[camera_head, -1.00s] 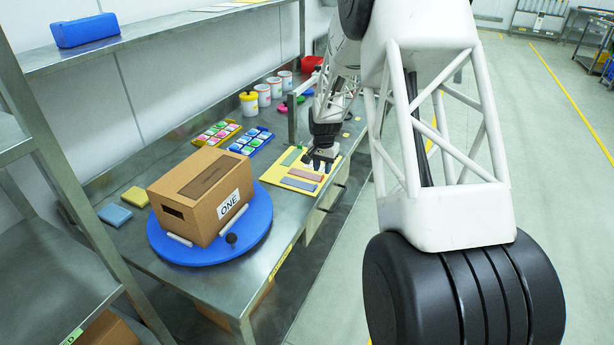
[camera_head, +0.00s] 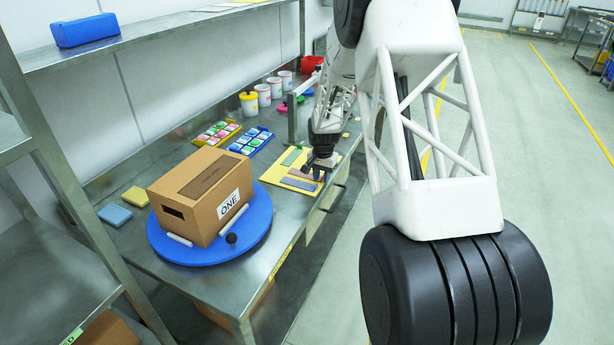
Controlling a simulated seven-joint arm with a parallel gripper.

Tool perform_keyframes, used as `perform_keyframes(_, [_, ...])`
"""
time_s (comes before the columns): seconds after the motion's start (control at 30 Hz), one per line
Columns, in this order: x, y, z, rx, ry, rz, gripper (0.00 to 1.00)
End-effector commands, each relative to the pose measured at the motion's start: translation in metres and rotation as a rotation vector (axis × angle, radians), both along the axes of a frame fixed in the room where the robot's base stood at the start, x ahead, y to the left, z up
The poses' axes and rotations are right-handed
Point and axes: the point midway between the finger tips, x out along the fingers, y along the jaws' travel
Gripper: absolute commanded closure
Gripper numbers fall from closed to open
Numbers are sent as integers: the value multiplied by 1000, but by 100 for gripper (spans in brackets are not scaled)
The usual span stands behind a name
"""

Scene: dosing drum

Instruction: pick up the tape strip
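A yellow board (camera_head: 272,180) lies on the steel bench and bears flat coloured strips. A green strip (camera_head: 291,157) is at its back, a pinkish strip (camera_head: 300,174) is in the middle and a grey-blue strip (camera_head: 298,184) is near the front edge. I cannot tell which of them is the tape strip. My gripper (camera_head: 318,174) points down over the right part of the board, close to the right end of the pinkish strip. Its fingers are small and dark here, so their gap and any contact with a strip are unclear.
A cardboard box marked ONE (camera_head: 212,205) sits on a blue round plate (camera_head: 165,247) to the left. A blue tray (camera_head: 262,138) and a yellow tray (camera_head: 206,142) with coloured pieces stand behind the board. Several white tubs (camera_head: 263,95) stand farther back.

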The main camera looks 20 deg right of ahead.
Motion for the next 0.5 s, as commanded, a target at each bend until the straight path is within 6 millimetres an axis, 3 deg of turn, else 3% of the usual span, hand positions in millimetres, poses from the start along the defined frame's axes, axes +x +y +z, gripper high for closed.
perform_keyframes(0.03, [0, 0, 0, 0, 0, 0, 79])
perform_keyframes(0.17, [0, 0, 0, 0, 0, 0, 99])
perform_keyframes(0.5, [0, 0, 0, 0, 0, 0, 100])
